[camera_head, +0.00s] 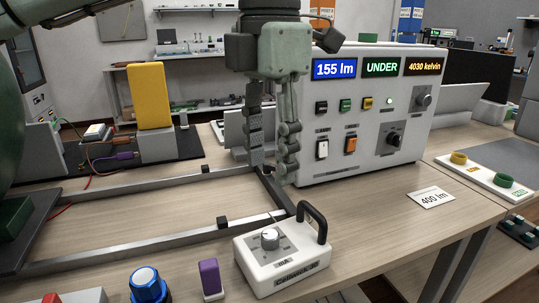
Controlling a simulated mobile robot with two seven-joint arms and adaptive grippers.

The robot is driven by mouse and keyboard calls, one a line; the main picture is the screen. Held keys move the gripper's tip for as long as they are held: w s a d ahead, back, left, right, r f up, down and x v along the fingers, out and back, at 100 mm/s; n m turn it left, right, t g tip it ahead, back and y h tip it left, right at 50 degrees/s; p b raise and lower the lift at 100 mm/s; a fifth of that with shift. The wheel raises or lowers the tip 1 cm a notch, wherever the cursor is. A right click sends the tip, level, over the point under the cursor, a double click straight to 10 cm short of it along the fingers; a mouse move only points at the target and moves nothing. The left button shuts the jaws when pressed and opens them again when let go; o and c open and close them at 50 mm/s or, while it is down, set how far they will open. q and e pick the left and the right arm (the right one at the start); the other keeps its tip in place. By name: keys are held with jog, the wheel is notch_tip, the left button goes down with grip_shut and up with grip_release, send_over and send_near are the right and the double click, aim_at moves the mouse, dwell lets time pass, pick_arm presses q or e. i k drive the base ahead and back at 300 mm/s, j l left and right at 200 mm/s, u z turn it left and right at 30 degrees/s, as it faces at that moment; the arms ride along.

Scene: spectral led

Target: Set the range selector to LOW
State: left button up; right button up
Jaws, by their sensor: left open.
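The white instrument box (340,165) stands at the back of the table. Its displays read 155 lm, UNDER and 4030 kelvin. Its front has a large dark rotary knob (392,139) low on the right and a smaller rotary knob (422,99) above it. Their labels are too small to read, so I cannot tell which one is the range selector. My left gripper (272,172) points down in front of the box's left side, open, with nothing between its fingers. It hides part of the box's left edge. My right gripper is not in view.
A white control box (283,262) with a knob and black handle stands at the front, below my left gripper. A metal rail frame (130,245) lies to the left. A 400 lm card (431,198) lies right. Table between card and control box is clear.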

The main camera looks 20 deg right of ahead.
aim_at(393, 139)
jog(key=z, duration=1.35)
